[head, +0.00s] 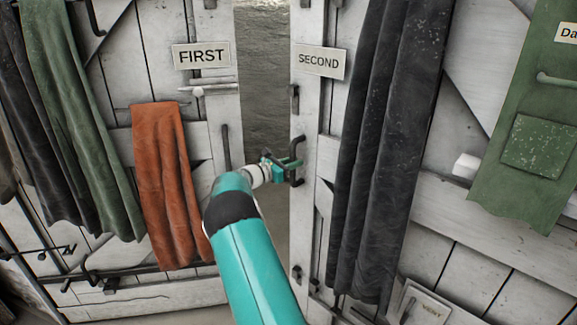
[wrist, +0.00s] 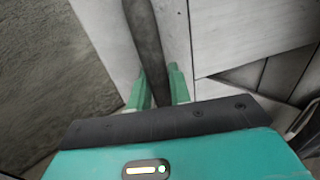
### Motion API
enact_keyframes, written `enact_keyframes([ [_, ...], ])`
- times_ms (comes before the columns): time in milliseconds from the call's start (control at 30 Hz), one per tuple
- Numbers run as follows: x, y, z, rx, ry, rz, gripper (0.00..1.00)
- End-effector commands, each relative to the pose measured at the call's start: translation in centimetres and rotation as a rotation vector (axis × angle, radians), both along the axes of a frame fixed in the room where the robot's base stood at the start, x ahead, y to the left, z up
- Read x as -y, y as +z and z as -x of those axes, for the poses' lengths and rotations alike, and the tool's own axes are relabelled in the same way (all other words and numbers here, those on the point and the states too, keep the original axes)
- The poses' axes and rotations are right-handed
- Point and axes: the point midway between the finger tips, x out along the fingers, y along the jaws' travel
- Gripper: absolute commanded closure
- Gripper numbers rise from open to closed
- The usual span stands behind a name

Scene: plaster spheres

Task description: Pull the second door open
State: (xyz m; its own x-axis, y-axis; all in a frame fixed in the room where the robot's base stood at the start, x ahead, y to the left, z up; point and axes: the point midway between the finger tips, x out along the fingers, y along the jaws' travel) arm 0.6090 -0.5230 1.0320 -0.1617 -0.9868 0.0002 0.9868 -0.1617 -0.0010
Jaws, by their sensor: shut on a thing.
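The second door (head: 323,125) is white planks with a "SECOND" sign (head: 321,62) near its left edge. Its dark bar handle (head: 298,147) stands out from that edge below the sign. My gripper (head: 287,169) is shut on this handle. In the wrist view, the teal fingertips (wrist: 157,88) sit on either side of the dark handle bar (wrist: 146,45). A gap with a rough grey surface (head: 265,90) behind it shows left of the door's edge.
A white door with a "FIRST" sign (head: 201,55) and its own dark handle (head: 226,145) stands left of the gap. An orange cloth (head: 165,185) and a green cloth (head: 75,120) hang there. A black cloth (head: 385,150) and a green apron (head: 535,120) hang at the right.

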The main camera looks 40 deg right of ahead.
Motion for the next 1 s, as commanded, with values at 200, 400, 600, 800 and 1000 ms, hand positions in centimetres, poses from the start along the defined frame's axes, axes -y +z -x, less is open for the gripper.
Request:
enact_keyframes([
  [200,0.5,0.2,0.2,0.001,-0.001,0.002,1.0],
  [400,0.5,0.2,0.3,0.001,0.001,0.001,1.0],
  [600,0.6,0.1,0.3,0.001,0.001,0.0,0.61],
  [800,0.6,0.1,0.2,0.001,0.0,-0.001,0.61],
  [1000,-1.2,0.1,-0.1,0.001,0.002,0.0,0.61],
])
